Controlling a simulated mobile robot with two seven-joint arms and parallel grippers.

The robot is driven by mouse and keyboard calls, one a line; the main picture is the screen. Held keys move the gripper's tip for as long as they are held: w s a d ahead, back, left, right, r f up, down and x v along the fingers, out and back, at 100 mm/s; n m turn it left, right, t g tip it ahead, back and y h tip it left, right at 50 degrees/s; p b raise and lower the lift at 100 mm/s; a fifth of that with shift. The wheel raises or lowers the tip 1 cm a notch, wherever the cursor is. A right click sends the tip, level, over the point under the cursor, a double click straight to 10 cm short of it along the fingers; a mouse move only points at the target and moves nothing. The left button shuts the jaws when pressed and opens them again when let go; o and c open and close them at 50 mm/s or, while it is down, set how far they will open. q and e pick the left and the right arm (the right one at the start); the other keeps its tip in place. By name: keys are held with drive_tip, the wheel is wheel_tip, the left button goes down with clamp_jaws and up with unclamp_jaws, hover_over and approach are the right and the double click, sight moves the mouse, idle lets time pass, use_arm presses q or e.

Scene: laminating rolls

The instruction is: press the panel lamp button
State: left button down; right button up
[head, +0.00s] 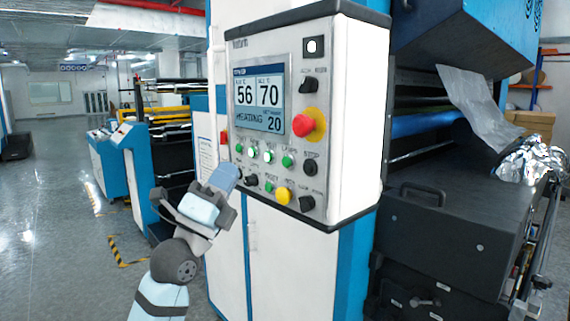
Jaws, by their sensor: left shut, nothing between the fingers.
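The control panel (297,80) is on a white cabinet, with a screen (259,98) reading 56, 70, HEATING and 20. Below the screen is a row of small round buttons. A green button (288,160) sits under a label that seems to read LAMPS. Other green or lit white buttons (269,156) are to its left, and a black STOP button (310,167) is to its right. My left gripper (224,177) is shut and empty, in front of the panel's lower left edge. It appears apart from the buttons and hides part of that edge. My right gripper is out of view.
A red emergency knob (303,124) on a yellow base sticks out above the buttons. A yellow button (283,195) and black switches are below. The laminating machine (440,235), with film and crumpled foil (530,160), stands at right. Open floor (60,220) is at left.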

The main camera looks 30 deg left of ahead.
sight(287, 162)
use_arm(q)
drive_tip(key=w+d, duration=0.3)
drive_tip(key=w, duration=0.5)
drive_tip(key=shift+d, duration=0.2)
drive_tip(key=shift+w, duration=0.2)
idle(1.9)
drive_tip(key=shift+w+d, duration=0.2)
drive_tip(key=shift+w, duration=0.1)
drive_tip(key=shift+w+d, duration=0.15)
drive_tip(key=shift+w, duration=0.2)
idle(0.7)
drive_tip(key=shift+s+a, duration=0.3)
drive_tip(key=shift+s, duration=0.45)
